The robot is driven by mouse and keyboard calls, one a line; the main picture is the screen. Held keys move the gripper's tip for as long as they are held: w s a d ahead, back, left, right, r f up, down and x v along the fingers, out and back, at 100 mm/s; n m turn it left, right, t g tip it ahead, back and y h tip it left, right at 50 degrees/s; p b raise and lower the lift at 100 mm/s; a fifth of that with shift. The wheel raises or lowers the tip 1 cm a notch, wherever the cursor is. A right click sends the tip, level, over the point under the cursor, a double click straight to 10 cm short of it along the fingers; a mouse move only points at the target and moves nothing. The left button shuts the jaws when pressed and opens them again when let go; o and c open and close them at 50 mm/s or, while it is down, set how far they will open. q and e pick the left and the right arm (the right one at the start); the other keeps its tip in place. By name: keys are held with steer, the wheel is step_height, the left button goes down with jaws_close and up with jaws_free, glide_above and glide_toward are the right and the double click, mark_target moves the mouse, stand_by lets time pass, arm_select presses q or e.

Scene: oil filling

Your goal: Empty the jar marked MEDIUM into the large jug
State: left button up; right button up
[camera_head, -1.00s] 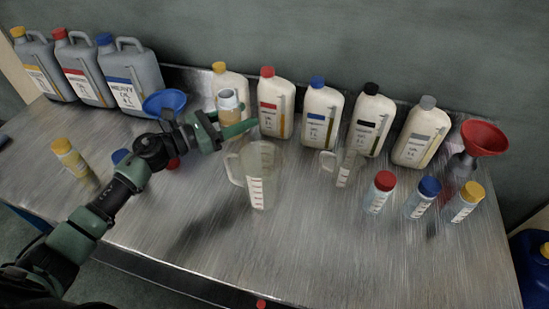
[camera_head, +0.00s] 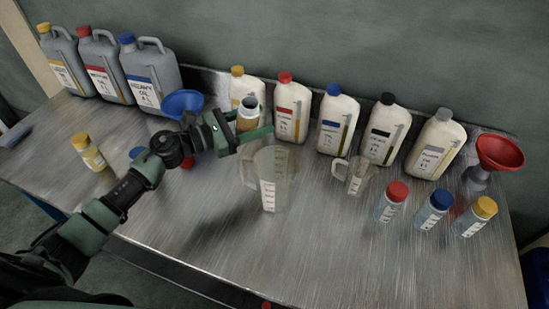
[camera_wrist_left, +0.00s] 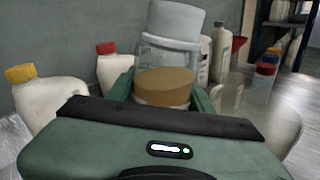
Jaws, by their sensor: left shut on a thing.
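The marking on the jar cannot be read. My right gripper is not in view.
A smaller clear jug (camera_head: 355,176) stands to the right. White oil bottles (camera_head: 292,115) line the back, grey canisters (camera_head: 150,75) the back left. Capped jars (camera_head: 434,207) and a red funnel (camera_head: 499,152) stand right; a blue funnel (camera_head: 182,102) is behind my arm.

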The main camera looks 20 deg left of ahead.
arm_select(q)
steer(key=shift+s+d+r+m+p, duration=0.15)
steer(key=shift+d+r+m+p, duration=0.15)
steer(key=shift+r+m+p, duration=0.55)
steer(key=m+p, duration=0.1)
steer(key=m+y+p, duration=0.1)
steer(key=m, duration=0.1)
steer(key=shift+s+d+f+m, duration=0.15)
steer(key=shift+f+m, duration=0.05)
steer(key=shift+m, duration=0.05)
steer(key=shift+r, duration=0.15)
steer(key=shift+w+a+f+m+y+b, duration=0.15)
steer(key=shift+f+m+b, duration=0.1)
steer(key=shift+f+m, duration=0.3)
steer(key=shift+w+a+f+m+y+b, duration=0.1)
steer(key=shift+f+m+y+b, duration=0.1)
steer(key=shift+f+m, duration=0.3)
steer(key=shift+a+f+m, duration=0.1)
steer(key=shift+a+m, duration=0.05)
steer(key=shift+m, duration=0.5)
stand_by(0.3)
steer(key=shift+w+a+r+m+y+p, duration=0.15)
steer(key=shift+r+m+y+p, duration=0.1)
steer(key=shift+r+m+p, duration=0.7)
steer(key=shift+s+d+f+m+p, duration=0.45)
steer(key=shift+d+m+p, duration=0.15)
steer(key=shift+p, duration=0.4)
stand_by(0.6)
